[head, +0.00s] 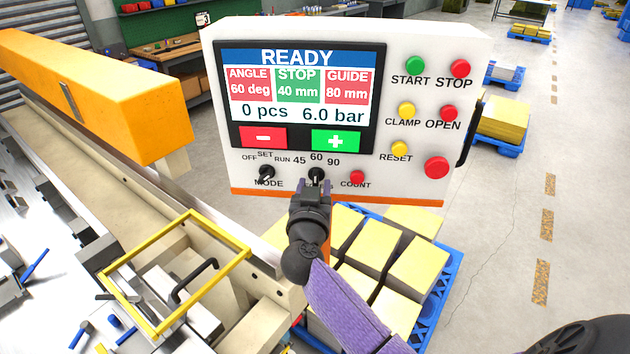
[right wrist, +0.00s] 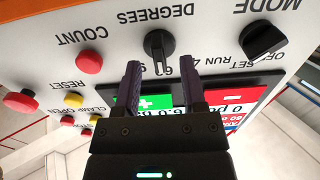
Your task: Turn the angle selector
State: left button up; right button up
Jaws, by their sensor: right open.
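The angle selector (head: 317,173) is a black knob low on the white control panel, under the marks 45, 60 and 90. Its handle looks upright, towards 60, and the screen (head: 297,90) reads ANGLE 60 deg. My right gripper (head: 315,187) is in front of it and hides its lower part. In the right wrist view, where the panel is upside down, the selector (right wrist: 159,45) sits by the word DEGREES. There my right gripper (right wrist: 161,68) is open, its purple fingers to either side of the knob's line and the knob just past the tips. My left gripper is out of view.
The mode knob (head: 266,174) is left of the selector and the red count button (head: 357,178) is close on its right. Yellow-topped stacks (head: 372,240) on a blue pallet lie below. A yellow frame (head: 243,250) stands on the machine at lower left.

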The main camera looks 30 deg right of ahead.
jog(key=shift+x, duration=0.95)
grip_shut()
